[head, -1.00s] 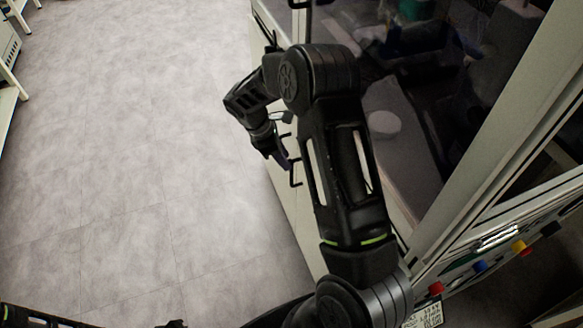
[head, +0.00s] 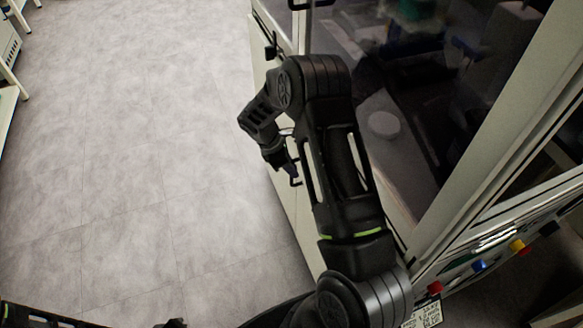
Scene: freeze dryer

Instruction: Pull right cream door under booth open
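The cream cabinet doors under the booth are seen steeply from above, and a narrow strip of the cream front (head: 304,232) shows left of my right arm. A black door handle (head: 295,172) stands out from it. My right gripper (head: 291,172) points down at this handle, close to or touching it. The fingers are small and dark, so I cannot tell whether they are shut on the handle. No gap at the door edge is visible, and my arm hides much of the front. My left gripper is not clearly in view; only dark parts of mine show at the bottom left.
The booth's glass window (head: 400,150) and its pale frame are on the right. Red, blue and yellow buttons (head: 480,266) sit on a panel at lower right. Another black handle (head: 272,46) is farther up. The grey floor (head: 130,150) at left is clear.

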